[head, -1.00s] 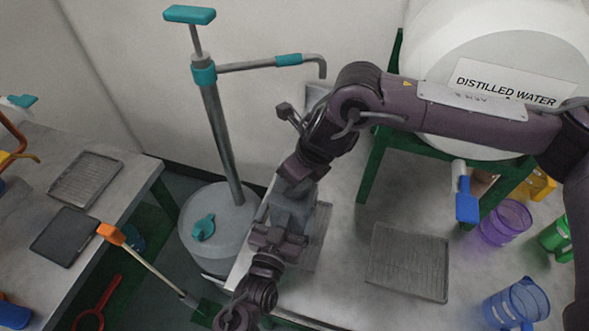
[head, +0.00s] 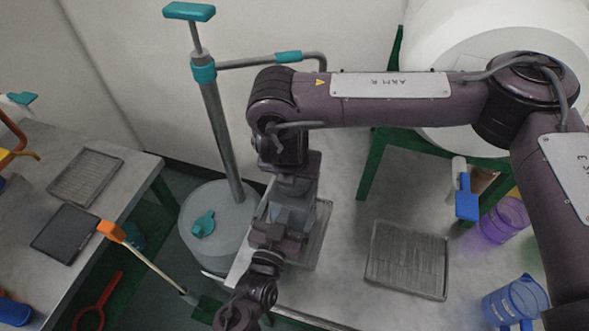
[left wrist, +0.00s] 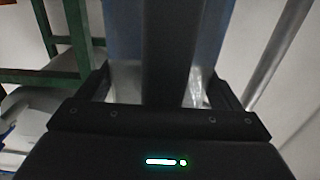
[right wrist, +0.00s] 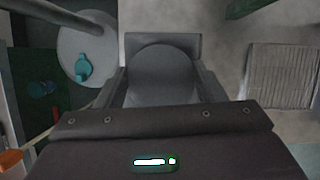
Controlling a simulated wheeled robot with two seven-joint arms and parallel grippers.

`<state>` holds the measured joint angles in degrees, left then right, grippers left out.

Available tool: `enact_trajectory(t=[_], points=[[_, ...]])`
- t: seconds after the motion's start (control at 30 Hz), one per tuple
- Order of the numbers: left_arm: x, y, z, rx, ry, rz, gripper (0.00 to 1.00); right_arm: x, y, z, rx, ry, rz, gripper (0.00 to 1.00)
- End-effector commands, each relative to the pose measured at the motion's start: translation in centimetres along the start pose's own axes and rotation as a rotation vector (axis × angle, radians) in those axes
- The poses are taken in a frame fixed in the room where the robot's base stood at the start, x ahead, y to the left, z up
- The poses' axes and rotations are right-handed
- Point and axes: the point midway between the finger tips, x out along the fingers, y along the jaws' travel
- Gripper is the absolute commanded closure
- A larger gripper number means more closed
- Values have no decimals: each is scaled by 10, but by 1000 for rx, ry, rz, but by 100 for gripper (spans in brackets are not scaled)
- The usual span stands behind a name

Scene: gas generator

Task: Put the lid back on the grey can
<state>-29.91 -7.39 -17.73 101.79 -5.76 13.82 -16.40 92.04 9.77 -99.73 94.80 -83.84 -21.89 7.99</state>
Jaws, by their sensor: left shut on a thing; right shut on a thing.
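The grey can (head: 291,213) is at the left end of the middle workbench, partly hidden by both grippers. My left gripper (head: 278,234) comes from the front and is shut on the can. In the left wrist view, the can's blue-grey side fills the space between the fingers. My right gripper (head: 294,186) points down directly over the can. In the right wrist view, it is shut on a dark grey round piece, apparently the lid (right wrist: 162,76). A lighter grey square surface shows beneath it. I cannot tell whether the lid touches the can.
A metal tray (head: 322,232) lies beside the can, and another tray (head: 407,262) lies farther right. A large drum (head: 218,222) with a tall teal-handled pump stands left of the bench. A purple beaker (head: 503,222) and a blue beaker (head: 516,300) stand at right.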

Motion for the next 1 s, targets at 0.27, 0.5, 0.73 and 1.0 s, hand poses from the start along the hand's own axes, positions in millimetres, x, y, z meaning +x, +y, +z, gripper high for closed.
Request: enact_trajectory(t=[0.27,0.5,0.73,1.0], points=[[0,0,0,3,0,1,77,0,2,2,561,-10,-247,58],[0,0,0,3,0,1,77,2,0,3,1204,-11,-518,58],[0,0,0,2,1,0,77,2,0,2,1572,-4,-674,58],[0,0,0,2,1,1,77,1,-1,2,1615,-2,-693,58]])
